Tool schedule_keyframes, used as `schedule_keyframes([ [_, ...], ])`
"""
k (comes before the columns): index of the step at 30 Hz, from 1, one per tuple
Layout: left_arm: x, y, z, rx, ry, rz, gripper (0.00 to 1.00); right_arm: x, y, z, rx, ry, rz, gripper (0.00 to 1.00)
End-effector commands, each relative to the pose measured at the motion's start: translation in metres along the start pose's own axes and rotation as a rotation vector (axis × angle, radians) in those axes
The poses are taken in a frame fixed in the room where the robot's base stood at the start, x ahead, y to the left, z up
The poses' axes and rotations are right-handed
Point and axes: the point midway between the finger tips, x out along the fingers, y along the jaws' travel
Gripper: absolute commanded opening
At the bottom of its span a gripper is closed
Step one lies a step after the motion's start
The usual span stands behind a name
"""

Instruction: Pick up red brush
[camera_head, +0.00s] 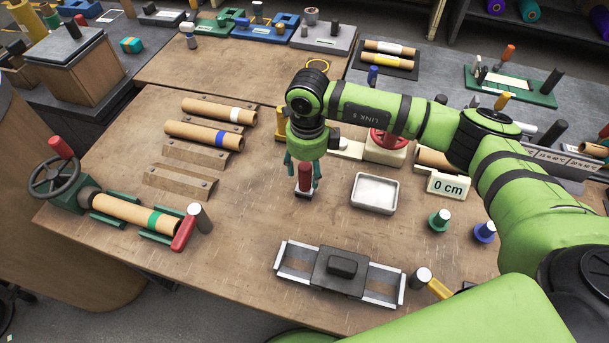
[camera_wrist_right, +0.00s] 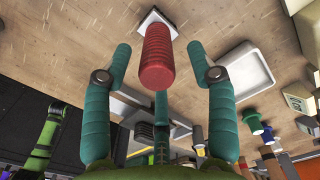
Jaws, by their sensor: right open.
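The red brush (camera_head: 304,180) stands upright on the wooden table, directly below my right gripper (camera_head: 302,170). In the right wrist view its ribbed red handle (camera_wrist_right: 157,60) points toward the palm, and its pale, squarish base (camera_wrist_right: 153,20) rests on the table. My right gripper (camera_wrist_right: 159,52) is open, with teal fingers on either side of the handle and a gap visible on both sides. A third finger shows behind the handle. My left gripper is not in view.
A white tray (camera_head: 375,193) lies right of the brush. A sliding fixture with a black block (camera_head: 341,269) is in front. Cardboard rolls (camera_head: 203,134) rest on wooden cradles to the left. A red-wheeled device (camera_head: 386,150) stands behind the tray. Bare wood lies left of the brush.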

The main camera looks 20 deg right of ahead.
Motion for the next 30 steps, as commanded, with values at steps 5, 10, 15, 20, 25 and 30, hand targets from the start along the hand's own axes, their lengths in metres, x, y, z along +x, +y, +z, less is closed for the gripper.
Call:
schedule_keyframes([
  [5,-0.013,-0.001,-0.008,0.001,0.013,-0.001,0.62,0.023,0.002,0.002,0.000,0.002,0.002,0.58],
  [10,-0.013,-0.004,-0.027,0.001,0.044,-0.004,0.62,0.031,0.001,0.002,0.000,-0.001,0.000,0.58],
  [15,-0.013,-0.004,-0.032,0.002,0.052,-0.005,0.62,0.031,0.001,0.002,-0.001,-0.001,0.000,0.46],
  [20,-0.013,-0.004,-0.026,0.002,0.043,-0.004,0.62,0.030,0.001,0.002,0.000,0.000,0.000,0.00],
  [25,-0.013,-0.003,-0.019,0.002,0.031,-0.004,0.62,0.030,0.001,0.002,0.000,0.000,0.000,0.00],
  [30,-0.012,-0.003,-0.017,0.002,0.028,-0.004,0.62,0.030,0.001,0.002,0.000,0.000,0.000,0.00],
])
